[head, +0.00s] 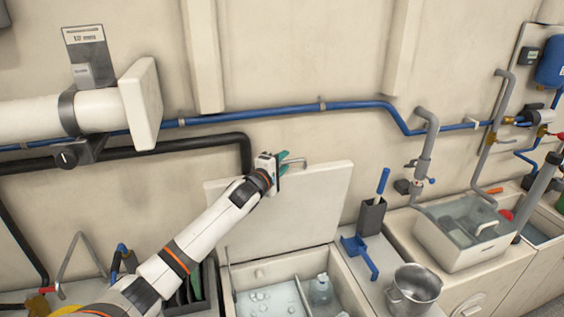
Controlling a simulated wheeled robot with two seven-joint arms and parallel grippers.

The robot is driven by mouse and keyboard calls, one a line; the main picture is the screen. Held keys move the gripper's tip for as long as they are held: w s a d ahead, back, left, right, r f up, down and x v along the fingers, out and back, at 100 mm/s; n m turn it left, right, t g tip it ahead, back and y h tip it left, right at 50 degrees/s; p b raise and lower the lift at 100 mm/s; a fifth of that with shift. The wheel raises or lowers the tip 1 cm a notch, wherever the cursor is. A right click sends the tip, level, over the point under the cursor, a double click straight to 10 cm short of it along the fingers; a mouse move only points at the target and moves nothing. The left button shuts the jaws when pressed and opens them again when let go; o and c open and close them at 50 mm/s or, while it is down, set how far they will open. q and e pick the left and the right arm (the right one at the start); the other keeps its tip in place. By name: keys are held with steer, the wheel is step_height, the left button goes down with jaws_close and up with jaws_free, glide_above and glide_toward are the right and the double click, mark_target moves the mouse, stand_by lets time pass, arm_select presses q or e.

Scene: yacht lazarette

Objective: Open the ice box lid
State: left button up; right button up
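The ice box lid (309,212) is a pale panel standing raised at the back of the ice box (284,269), against the wall. The box is open below it, with ice and a clear bottle inside. A grey bar handle (298,162) shows at the lid's top edge. My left gripper (283,162) is at this handle, its teal fingertips beside or around the bar. Whether the fingers press on the bar is too small to tell. My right gripper is not in view.
A blue pipe (290,109) and a black pipe (190,145) run along the wall near my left arm. Right of the box are a blue scoop (360,250), a grey holder (371,216), a metal pot (413,288) and a sink bin (463,237).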

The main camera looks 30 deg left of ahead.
arm_select(q)
jaws_close()
steer(key=shift+d, duration=0.1)
steer(key=shift+m+t, duration=0.6)
steer(key=s+d, duration=0.2)
steer(key=s+d+f+b, duration=0.1)
steer(key=s+d, duration=0.1)
steer(key=shift+s+d+b, duration=0.1)
steer(key=shift+d+b, duration=0.2)
